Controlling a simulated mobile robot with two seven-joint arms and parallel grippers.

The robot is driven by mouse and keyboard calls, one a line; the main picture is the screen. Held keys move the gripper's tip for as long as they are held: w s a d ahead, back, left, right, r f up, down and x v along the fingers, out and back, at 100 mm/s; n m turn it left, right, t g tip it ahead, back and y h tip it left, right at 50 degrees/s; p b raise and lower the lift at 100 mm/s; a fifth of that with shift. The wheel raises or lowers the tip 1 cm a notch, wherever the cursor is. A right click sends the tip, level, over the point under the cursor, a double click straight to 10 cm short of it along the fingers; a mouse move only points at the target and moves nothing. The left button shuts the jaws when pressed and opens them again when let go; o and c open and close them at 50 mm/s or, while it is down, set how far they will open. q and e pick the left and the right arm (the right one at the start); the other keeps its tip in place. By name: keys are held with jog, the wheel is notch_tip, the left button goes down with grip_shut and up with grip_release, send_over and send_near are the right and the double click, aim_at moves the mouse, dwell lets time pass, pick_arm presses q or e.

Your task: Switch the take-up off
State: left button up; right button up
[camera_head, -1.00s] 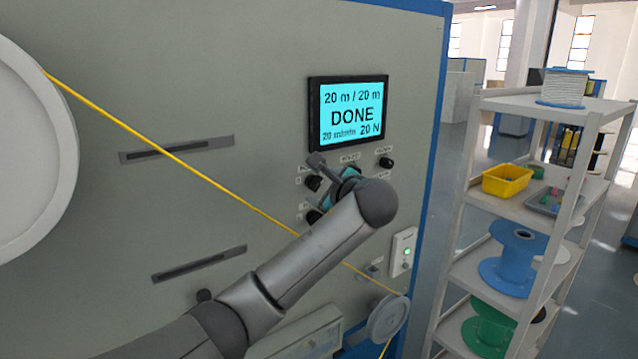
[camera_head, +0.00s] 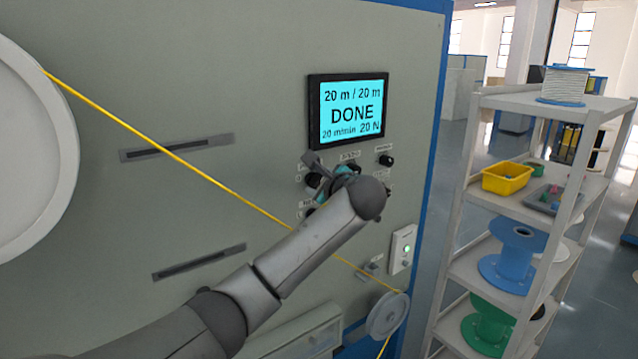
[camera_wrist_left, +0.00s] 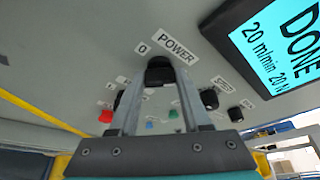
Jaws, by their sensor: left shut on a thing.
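The take-up's grey panel (camera_head: 230,60) carries a display (camera_head: 347,113) reading "20 m / 20 m", "DONE", "20 m/min" and "20 N". In the left wrist view a black knob (camera_wrist_left: 160,72) sits below the label POWER, with a "0" at its upper left. My left gripper (camera_wrist_left: 158,82) is shut on this power knob, one finger on each side. Which way the knob points cannot be told. In the head view my left wrist covers much of the control area below the display. My right gripper is not in view.
Other controls, including a red button (camera_wrist_left: 106,116) and a black knob (camera_wrist_left: 209,99), surround the gripped knob. A yellow cable (camera_head: 160,145) slants across the panel behind my left arm. A white box with a green light (camera_head: 404,249) and a shelf rack (camera_head: 480,200) stand to the right.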

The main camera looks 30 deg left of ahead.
pick_arm(q)
grip_shut()
jog(key=shift+n, duration=0.3)
jog(key=shift+f+n+t+b, duration=0.25)
jog(key=shift+n+t+b, duration=0.4)
jog(key=shift+n, duration=0.35)
jog(key=shift+f+n+t+b, duration=0.2)
jog(key=shift+n+t+b, duration=0.25)
jog(key=shift+n+b, duration=0.65)
jog(key=shift+f+n+t+y+b, duration=0.1)
jog(key=shift+n+t+y+b, duration=0.45)
jog(key=shift+n+b, duration=2)
jog(key=shift+r+n+t+y+b, duration=0.1)
jog(key=shift+n+y+b, duration=1.25)
jog(key=shift+b, duration=2.1)
jog(key=shift+f+n+t+y+b, duration=0.1)
jog(key=shift+n+t+y+b, duration=0.3)
jog(key=shift+n+b, duration=2.3)
jog(key=shift+m+b, duration=0.3)
